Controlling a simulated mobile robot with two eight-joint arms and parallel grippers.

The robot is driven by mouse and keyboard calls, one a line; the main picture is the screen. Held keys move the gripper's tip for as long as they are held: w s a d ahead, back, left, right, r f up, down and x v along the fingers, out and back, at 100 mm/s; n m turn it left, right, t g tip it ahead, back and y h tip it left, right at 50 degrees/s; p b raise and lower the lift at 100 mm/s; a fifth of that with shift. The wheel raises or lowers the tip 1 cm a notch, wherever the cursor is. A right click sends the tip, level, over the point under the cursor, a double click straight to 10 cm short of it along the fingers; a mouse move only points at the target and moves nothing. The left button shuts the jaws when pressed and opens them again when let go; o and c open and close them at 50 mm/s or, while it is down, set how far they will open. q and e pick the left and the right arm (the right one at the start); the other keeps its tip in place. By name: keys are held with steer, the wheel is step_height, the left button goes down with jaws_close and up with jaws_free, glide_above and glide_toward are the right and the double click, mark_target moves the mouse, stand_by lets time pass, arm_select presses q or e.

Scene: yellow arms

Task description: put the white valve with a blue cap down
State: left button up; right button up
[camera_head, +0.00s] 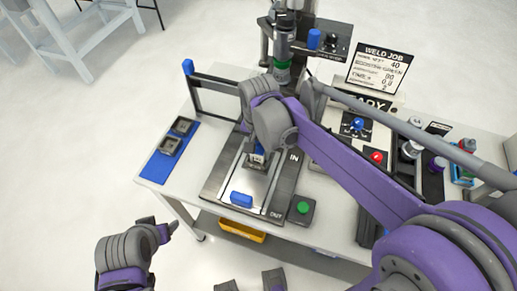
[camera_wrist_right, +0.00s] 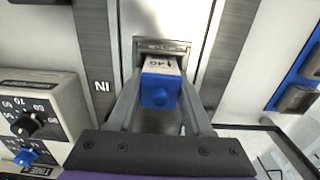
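The white valve with a blue cap (camera_wrist_right: 160,88) is between the two fingers of my right gripper (camera_wrist_right: 162,80) in the right wrist view, and both fingers appear to press on its sides. Its white body bears a dark marking, and its far end meets a grey metal block on the track. In the head view the valve (camera_head: 258,157) is small and partly hidden by my right gripper (camera_head: 258,165), which points down over the fixture near the IN label. My left gripper (camera_head: 165,230) is at the lower left, away from the table; its fingers are unclear.
The fixture (camera_head: 215,180) has a blue block (camera_head: 241,199) at its OUT end. A green button box (camera_head: 302,208) stands beside it. A blue mat (camera_head: 158,166) with two dark trays lies left. The weld sign (camera_head: 380,70) and a knob panel (camera_head: 357,125) stand at the right.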

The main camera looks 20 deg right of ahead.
steer(key=o, duration=0.4)
steer(key=shift+r, duration=0.25)
step_height(320, 180, up, 12)
steer(key=shift+f+p, duration=0.1)
steer(key=shift+p, duration=0.5)
